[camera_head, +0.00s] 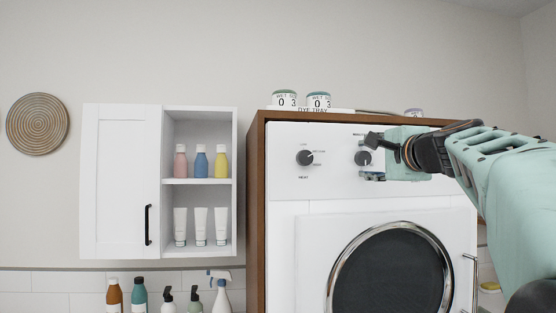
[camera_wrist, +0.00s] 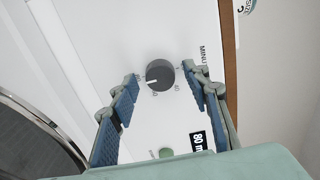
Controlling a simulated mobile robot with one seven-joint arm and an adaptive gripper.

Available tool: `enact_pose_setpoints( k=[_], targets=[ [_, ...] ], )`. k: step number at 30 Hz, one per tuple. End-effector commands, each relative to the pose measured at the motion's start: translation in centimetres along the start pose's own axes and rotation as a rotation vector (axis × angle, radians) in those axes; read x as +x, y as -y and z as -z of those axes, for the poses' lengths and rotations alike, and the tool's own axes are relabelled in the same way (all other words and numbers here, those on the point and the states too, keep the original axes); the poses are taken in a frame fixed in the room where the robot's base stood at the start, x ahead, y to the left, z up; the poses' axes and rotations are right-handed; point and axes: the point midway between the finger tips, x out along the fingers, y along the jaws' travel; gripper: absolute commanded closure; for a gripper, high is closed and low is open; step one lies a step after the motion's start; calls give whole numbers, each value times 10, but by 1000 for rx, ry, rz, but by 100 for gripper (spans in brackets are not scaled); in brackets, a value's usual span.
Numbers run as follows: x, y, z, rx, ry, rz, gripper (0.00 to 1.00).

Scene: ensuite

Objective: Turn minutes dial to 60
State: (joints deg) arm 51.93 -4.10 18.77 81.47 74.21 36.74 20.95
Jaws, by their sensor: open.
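The minutes dial (camera_wrist: 159,75) is a dark grey round knob with a white pointer mark, on the white front panel of the dryer. In the wrist view the pointer aims toward the lower left of the knob. My gripper (camera_wrist: 162,90) is open, with one blue-padded finger on each side of the dial and a gap to each. In the head view the dial (camera_head: 363,158) shows just left of my gripper (camera_head: 374,157), which partly covers its labels.
The heat dial (camera_head: 305,158) is left of the minutes dial on the same panel. The round dryer door (camera_head: 392,270) is below. Labelled tins (camera_head: 318,100) stand on the wooden surround. A white cabinet (camera_head: 122,180) hangs at left.

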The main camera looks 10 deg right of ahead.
Motion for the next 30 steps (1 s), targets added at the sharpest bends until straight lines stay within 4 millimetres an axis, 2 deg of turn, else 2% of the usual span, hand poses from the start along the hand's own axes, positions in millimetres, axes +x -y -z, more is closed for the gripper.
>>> enact_pose_setpoints(
  k=[10, 21, 30],
  targets=[
    [0, 0, 0, 0, 0, 0, 57],
    [0, 0, 0, 0, 0, 0, 98],
    [0, -2, 0, -35, 1, 0, 98]
  ],
)
